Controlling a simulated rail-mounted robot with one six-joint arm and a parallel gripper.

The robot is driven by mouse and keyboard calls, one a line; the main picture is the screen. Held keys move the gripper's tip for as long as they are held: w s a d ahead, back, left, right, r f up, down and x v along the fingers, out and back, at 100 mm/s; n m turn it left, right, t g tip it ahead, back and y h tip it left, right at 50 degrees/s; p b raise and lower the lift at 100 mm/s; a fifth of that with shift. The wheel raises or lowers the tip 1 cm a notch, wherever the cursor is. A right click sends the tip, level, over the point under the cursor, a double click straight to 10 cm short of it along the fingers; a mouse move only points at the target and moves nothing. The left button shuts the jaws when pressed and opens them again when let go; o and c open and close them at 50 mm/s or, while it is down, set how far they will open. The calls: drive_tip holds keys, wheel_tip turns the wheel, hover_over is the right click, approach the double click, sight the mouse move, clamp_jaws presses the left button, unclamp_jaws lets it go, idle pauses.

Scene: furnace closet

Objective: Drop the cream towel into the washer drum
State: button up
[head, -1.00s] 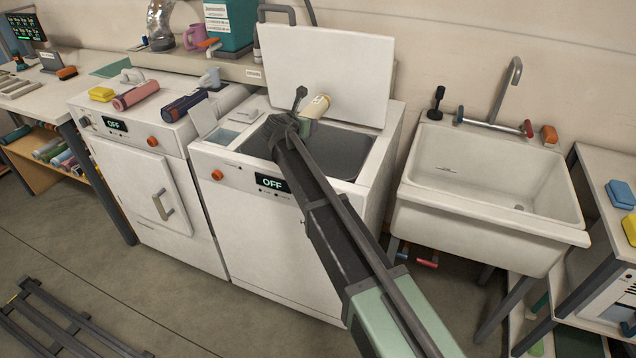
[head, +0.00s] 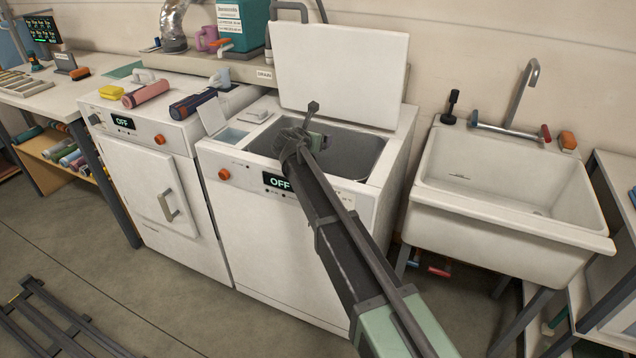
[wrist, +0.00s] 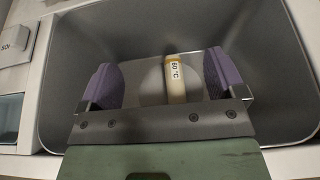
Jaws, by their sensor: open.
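The cream towel (wrist: 176,80) is a small roll with a "60 °C" label. In the wrist view it shows inside the grey washer drum (wrist: 265,50), between the two purple finger pads, with gaps on both sides. Its lower end is hidden behind my gripper's mount. My gripper (wrist: 160,72) is open over the drum. In the head view my gripper (head: 317,139) is at the mouth of the drum (head: 352,152), partly hidden by my arm, and the towel does not show. The top-loading washer (head: 270,230) reads OFF.
The raised washer lid (head: 340,75) stands behind the drum. A shelf with a teal box (head: 240,25) is at the back. A second machine (head: 150,195) with rolls on top stands left, and a sink (head: 510,185) right.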

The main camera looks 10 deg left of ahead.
drive_tip(key=p+v, duration=0.4)
drive_tip(key=v, duration=0.6)
drive_tip(key=shift+r, duration=0.2)
drive_tip(key=shift+s+a, duration=0.1)
drive_tip(key=shift+s, duration=0.3)
